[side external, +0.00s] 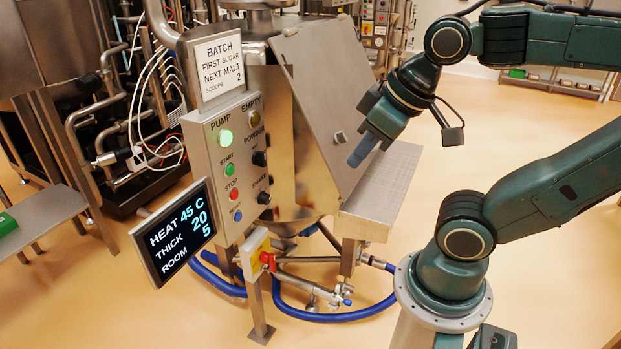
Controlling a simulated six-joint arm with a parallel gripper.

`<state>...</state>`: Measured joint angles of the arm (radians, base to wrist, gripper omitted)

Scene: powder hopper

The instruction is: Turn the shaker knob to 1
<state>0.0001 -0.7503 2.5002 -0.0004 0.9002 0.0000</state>
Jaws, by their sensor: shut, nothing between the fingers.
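The shaker knob (264,198) is the lower black knob on the right side of the grey control panel (212,165). Its label above is small and hard to read, and I cannot tell its setting. A second black knob (259,158), under the powder label, sits above it. My gripper (358,159) is shut and empty. It points down and left, to the right of the panel, in front of the slanted steel lid and apart from both knobs.
The pump lamp (225,136) is lit green. Green, red and blue buttons run down the panel's left side. A batch sign (218,66) stands above. A display (174,236) reads heat 45 C, thick 20, room 5. A steel shelf (385,190) lies below my gripper.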

